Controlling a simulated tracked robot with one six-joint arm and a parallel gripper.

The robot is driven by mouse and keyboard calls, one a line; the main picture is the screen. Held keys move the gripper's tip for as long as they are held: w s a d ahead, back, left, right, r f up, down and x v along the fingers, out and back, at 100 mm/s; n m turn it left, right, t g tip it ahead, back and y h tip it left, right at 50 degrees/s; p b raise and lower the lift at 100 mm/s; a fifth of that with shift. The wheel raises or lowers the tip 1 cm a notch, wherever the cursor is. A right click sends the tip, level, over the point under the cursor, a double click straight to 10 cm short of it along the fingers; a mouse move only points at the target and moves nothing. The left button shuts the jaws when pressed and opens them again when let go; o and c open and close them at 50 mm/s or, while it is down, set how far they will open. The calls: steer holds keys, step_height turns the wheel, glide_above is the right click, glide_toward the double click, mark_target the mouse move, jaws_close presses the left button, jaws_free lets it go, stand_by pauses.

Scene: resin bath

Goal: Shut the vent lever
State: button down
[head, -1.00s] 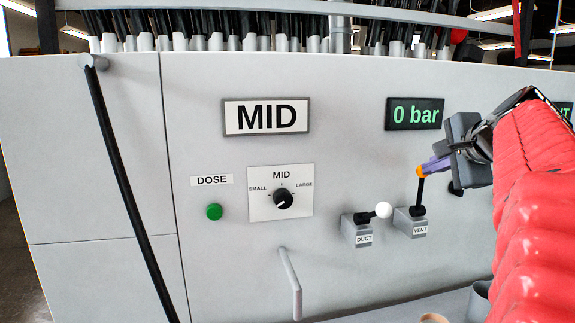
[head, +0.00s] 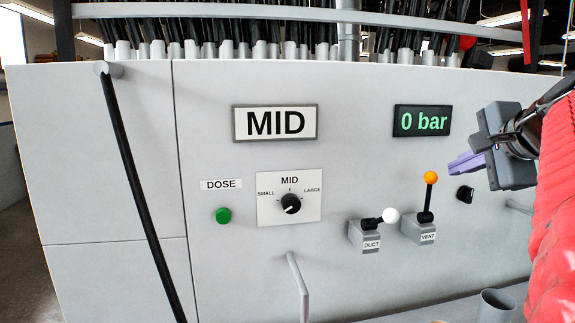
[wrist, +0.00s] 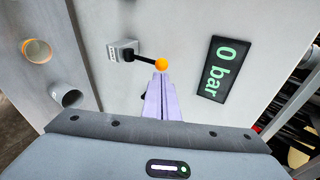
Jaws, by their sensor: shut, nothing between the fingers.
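The vent lever (head: 427,200) has a black stem and an orange ball (head: 430,177). It stands upright on a grey base labelled VENT (head: 419,230). In the wrist view, its orange ball (wrist: 161,64) shows just beyond the fingertips. My gripper (head: 450,167) is shut and empty, with its purple fingers pointing left. In the head view the fingertips are a little right of and above the ball, with a gap between them. In the wrist view the fingers (wrist: 162,98) point towards the ball.
Left of it is the duct lever (head: 378,219), with a white ball, lying over to the right. A black knob (head: 465,193) is right of the vent lever. A display reads 0 bar (head: 422,121). A grey pipe handle (head: 297,283) sticks out lower down.

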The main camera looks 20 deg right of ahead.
steer(key=r+v, duration=0.1)
steer(key=v, duration=0.5)
steer(key=shift+w, duration=0.35)
